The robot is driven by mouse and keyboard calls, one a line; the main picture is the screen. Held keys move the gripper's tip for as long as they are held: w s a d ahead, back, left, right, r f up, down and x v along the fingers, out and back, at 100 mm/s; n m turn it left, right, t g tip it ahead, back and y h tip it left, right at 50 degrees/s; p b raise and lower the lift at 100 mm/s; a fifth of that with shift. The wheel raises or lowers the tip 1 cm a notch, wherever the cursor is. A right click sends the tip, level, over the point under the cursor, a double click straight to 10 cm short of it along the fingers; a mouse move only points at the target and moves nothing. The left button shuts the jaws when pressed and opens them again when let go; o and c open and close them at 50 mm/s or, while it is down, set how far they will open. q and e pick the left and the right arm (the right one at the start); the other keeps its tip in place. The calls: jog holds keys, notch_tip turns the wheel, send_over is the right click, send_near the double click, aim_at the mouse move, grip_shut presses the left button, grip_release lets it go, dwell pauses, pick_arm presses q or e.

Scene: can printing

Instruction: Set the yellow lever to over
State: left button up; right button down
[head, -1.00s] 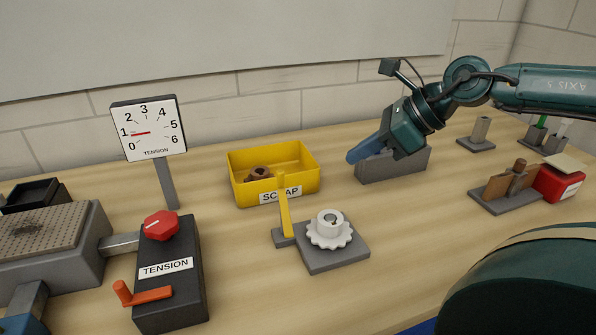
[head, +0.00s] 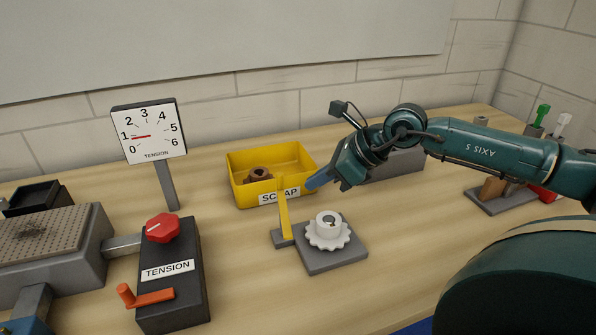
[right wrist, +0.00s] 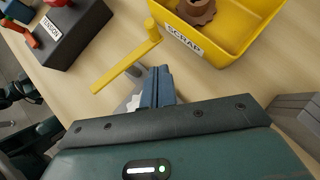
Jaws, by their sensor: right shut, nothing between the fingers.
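The yellow lever (head: 284,213) stands nearly upright on a grey base, left of a white toothed wheel (head: 328,230) on the same base. In the right wrist view the lever (right wrist: 125,66) reaches from the base toward the scrap bin. My right gripper (head: 312,184) is shut and empty, with its blue fingers a little right of the lever's upper part and apart from it in the head view. In the right wrist view the shut fingers (right wrist: 157,76) partly cover the wheel and base. My left gripper is not identifiable in view.
A yellow scrap bin (head: 240,190) with a brown part stands just behind the lever. A grey block (head: 400,163) is behind my right arm. The tension box (head: 172,300), with a red knob and orange crank, stands to the left. Table in front of the wheel is clear.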

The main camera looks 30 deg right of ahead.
aim_at(283, 202)
jog(key=w+a+p, duration=0.1)
jog(key=w+a, duration=0.1)
jog(key=w, duration=0.1)
jog(key=shift+w+a+p, duration=0.1)
jog(key=shift+a+p, duration=0.2)
jog(key=shift+p, duration=0.05)
jog(key=shift+w, duration=0.15)
dwell(0.4)
